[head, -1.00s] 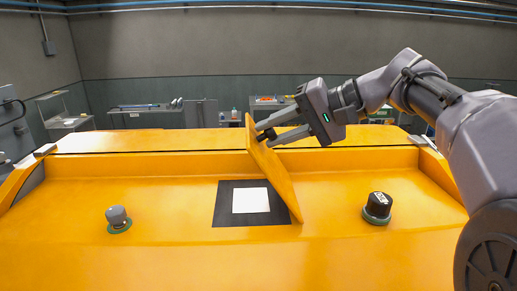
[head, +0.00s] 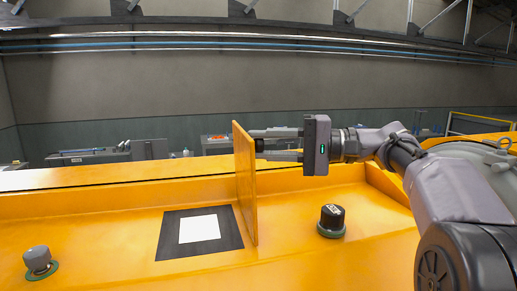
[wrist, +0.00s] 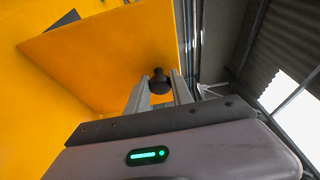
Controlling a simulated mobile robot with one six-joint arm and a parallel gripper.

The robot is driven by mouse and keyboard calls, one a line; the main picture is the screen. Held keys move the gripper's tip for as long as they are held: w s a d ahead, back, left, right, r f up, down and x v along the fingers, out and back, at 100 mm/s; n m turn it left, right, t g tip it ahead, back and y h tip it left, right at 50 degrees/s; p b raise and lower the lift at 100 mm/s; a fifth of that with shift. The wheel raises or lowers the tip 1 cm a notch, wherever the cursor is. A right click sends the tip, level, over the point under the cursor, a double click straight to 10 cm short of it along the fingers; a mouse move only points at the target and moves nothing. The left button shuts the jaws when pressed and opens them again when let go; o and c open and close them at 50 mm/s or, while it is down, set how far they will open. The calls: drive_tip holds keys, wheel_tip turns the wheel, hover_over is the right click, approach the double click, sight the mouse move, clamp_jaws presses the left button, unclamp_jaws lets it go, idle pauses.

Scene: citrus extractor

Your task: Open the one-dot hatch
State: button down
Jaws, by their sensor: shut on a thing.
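The yellow hatch panel (head: 245,185) stands about upright on the orange machine, at the right side of a dark square frame with a white middle (head: 199,229). I see no dot mark on the hatch in these views. My gripper (head: 262,144) reaches in from the right, level, with its fingers at the upper part of the panel's right face. In the wrist view the fingers close around a black knob (wrist: 159,83) on the hatch (wrist: 110,55). The knob's far side is hidden by the panel and fingers.
A grey knob (head: 38,261) stands at the left, and a black knob with a white label (head: 331,220) stands right of the hatch, below my arm. A raised orange ledge (head: 120,205) runs behind.

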drive_tip(key=shift+r, duration=0.1)
drive_tip(key=c, duration=1.4)
unclamp_jaws()
drive_tip(key=shift+c, duration=0.2)
drive_tip(key=o, duration=0.3)
drive_tip(key=shift+w, duration=0.1)
drive_tip(key=d, duration=0.5)
drive_tip(key=s+d+b, duration=0.1)
drive_tip(key=d, duration=0.5)
drive_tip(key=s+d+b, duration=0.1)
drive_tip(key=d, duration=0.5)
drive_tip(key=shift+s+d+r, duration=0.1)
drive_tip(key=shift+s+r, duration=0.05)
drive_tip(key=shift+s, duration=0.1)
